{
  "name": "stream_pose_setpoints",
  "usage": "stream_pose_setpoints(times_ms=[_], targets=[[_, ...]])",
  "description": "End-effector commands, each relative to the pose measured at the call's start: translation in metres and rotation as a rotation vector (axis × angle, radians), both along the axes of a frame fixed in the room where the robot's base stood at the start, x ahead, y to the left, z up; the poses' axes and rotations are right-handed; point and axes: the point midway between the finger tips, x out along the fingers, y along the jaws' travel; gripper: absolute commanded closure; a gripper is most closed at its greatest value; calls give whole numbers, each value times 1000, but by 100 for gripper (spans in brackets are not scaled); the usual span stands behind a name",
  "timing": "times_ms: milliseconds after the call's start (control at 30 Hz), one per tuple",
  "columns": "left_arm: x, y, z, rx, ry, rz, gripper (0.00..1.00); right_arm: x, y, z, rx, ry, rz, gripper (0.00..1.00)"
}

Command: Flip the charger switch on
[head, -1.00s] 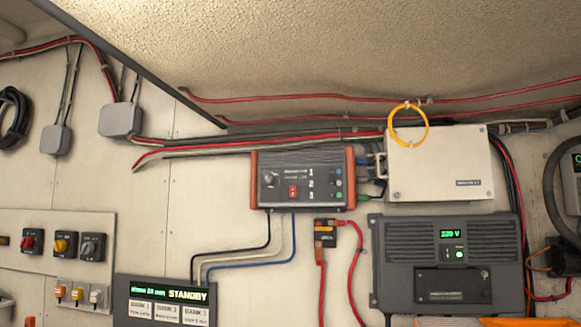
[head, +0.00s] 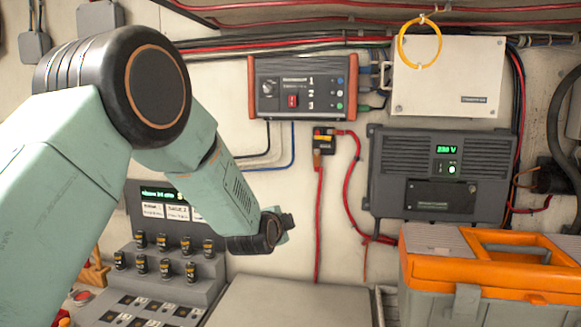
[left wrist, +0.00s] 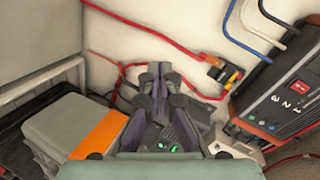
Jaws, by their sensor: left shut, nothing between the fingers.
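The charger (head: 318,84), a dark box with orange end caps, is on the wall at upper middle. Its face has a round knob (head: 268,88), a small red switch (head: 292,101) and lamps beside numbers 1, 2 and 3. I cannot tell the switch's position. In the left wrist view the charger (left wrist: 275,115) is tilted at the right, with the red switch (left wrist: 297,86). My left gripper (head: 287,222) is below and apart from the charger, in front of the wall. In the left wrist view its fingers (left wrist: 153,72) are shut and empty. My right gripper is out of view.
A grey unit with a green display (head: 447,149) and a white box (head: 447,78) are right of the charger. A fuse block (head: 324,140) with red cables hangs below it. An orange-lidded toolbox (head: 430,285) stands at lower right. Battery models (head: 165,267) stand at lower left.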

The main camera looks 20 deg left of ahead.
Motion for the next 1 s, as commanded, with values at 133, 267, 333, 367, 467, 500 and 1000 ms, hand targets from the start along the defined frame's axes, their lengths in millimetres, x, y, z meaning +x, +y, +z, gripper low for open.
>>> stream_pose_setpoints(times_ms=[133,267,333,367,467,500,1000], targets=[[30,11,120,184,-178,-18,100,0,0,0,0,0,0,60],[37,19,200,316,-285,-11,100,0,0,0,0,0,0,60],[38,21,230,369,-323,-5,100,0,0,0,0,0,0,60],[37,22,241,386,-336,-2,100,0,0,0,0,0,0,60],[36,24,263,426,-362,4,100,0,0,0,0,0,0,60],[36,25,267,434,-368,6,100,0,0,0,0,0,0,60],[35,26,270,441,-371,8,100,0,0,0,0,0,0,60]])
